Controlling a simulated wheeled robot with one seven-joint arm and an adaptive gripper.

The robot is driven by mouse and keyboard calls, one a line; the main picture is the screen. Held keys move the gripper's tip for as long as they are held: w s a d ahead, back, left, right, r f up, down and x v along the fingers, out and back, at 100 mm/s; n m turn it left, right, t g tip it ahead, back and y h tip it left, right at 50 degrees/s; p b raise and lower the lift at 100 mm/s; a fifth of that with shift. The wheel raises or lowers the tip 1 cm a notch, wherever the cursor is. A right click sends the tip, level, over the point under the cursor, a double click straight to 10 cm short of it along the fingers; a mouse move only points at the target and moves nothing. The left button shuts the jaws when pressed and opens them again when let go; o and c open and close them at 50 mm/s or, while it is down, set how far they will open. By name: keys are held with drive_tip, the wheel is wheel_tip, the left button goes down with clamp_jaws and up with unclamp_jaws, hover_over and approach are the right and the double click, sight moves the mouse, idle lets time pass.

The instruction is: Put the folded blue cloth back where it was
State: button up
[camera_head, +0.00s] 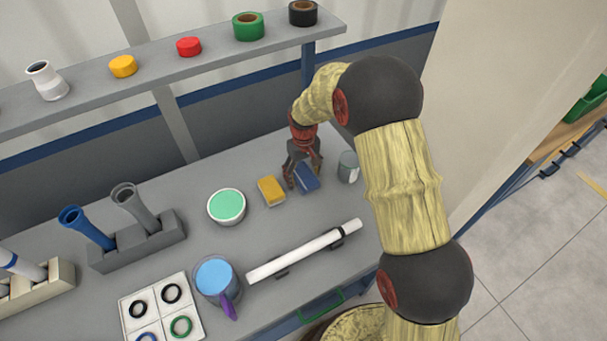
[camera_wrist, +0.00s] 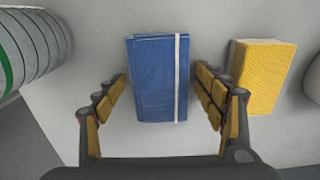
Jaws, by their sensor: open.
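The folded blue cloth (camera_head: 307,178) lies on the grey table, to the right of a yellow block-like item. In the wrist view the blue cloth (camera_wrist: 155,78) lies flat with a white stripe near its right edge. My gripper (camera_head: 301,184) is at the cloth. In the wrist view my gripper (camera_wrist: 160,105) is open, with one finger on each side of the cloth and a visible gap on both sides. I cannot tell the exact height of the fingertips above the table.
The yellow item (camera_wrist: 263,76) sits close beside the right finger. A grey can (camera_head: 348,167) stands right of the cloth. A shelf (camera_head: 215,53) runs along the back.

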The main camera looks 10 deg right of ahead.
wheel_tip(320, 180, up, 11)
drive_tip(key=p, duration=0.3)
wheel_tip(320, 180, up, 10)
drive_tip(key=t, duration=0.1)
hover_over(304, 175)
drive_tip(key=s+d, duration=0.3)
drive_tip(key=s, duration=0.1)
drive_tip(key=s+d+r+m+t, duration=0.15)
drive_tip(key=s+d+r, duration=0.25)
drive_tip(key=s+r, duration=0.4)
drive_tip(key=s+d+r+m+t, duration=0.1)
drive_tip(key=s+d+r, duration=0.1)
drive_tip(key=s, duration=0.8)
drive_tip(key=s+d+r+m+t, duration=0.2)
drive_tip(key=s+d+r, duration=0.1)
drive_tip(key=s, duration=0.7)
drive_tip(key=shift+d+r, duration=0.15)
drive_tip(key=shift+r, duration=0.35)
drive_tip(key=shift+s, duration=0.1)
